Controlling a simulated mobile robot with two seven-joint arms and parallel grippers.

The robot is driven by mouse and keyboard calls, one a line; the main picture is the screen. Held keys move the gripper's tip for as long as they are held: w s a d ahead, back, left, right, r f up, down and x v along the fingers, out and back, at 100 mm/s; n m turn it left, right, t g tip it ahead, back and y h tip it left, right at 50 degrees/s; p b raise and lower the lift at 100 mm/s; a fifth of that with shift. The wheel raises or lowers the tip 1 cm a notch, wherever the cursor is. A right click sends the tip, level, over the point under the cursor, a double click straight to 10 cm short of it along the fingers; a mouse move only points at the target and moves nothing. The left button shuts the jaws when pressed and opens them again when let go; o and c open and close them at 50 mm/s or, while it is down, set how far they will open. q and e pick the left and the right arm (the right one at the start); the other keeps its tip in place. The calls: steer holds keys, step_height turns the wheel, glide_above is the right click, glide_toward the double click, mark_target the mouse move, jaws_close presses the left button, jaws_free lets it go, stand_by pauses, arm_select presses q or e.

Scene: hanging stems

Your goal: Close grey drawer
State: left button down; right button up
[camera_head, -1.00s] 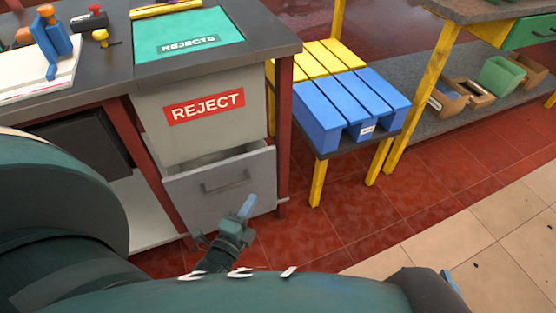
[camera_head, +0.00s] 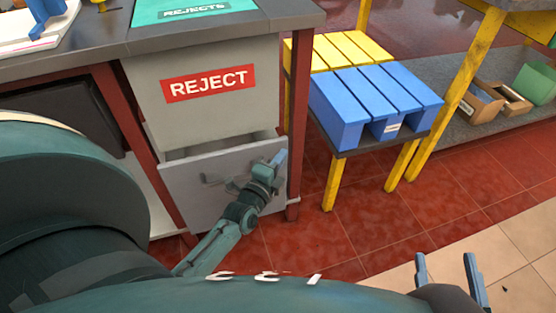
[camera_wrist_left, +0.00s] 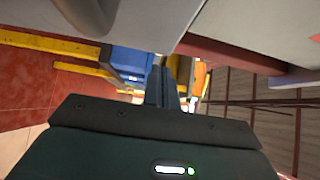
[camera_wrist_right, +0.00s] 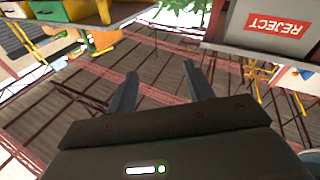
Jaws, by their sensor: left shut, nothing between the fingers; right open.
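The grey drawer (camera_head: 195,193) is below the REJECT panel in the head view. It stands partly open, with a narrow dark gap above its front. Its handle (camera_head: 215,179) is partly hidden by my left gripper. My left gripper (camera_head: 280,160) is shut and empty in front of the right part of the drawer front; I cannot tell whether it touches. Its closed fingers (camera_wrist_left: 162,88) also show in the left wrist view, beside a grey surface. My right gripper (camera_head: 447,272) is open and empty at the lower right, away from the drawer. Its spread fingers show in the right wrist view (camera_wrist_right: 162,88).
A red post (camera_head: 298,125) stands just right of the drawer. A stand with a blue slatted top (camera_head: 375,95) and a yellow one (camera_head: 335,50) is further right. The grey worktop (camera_head: 285,17) is above. Red floor tiles (camera_head: 345,220) are clear in front.

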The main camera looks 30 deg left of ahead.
arm_select(q)
steer(key=shift+w+a+b, duration=0.3)
steer(key=shift+w+a, duration=0.4)
arm_select(e)
steer(key=shift+w+a, duration=0.1)
steer(key=shift+w, duration=0.05)
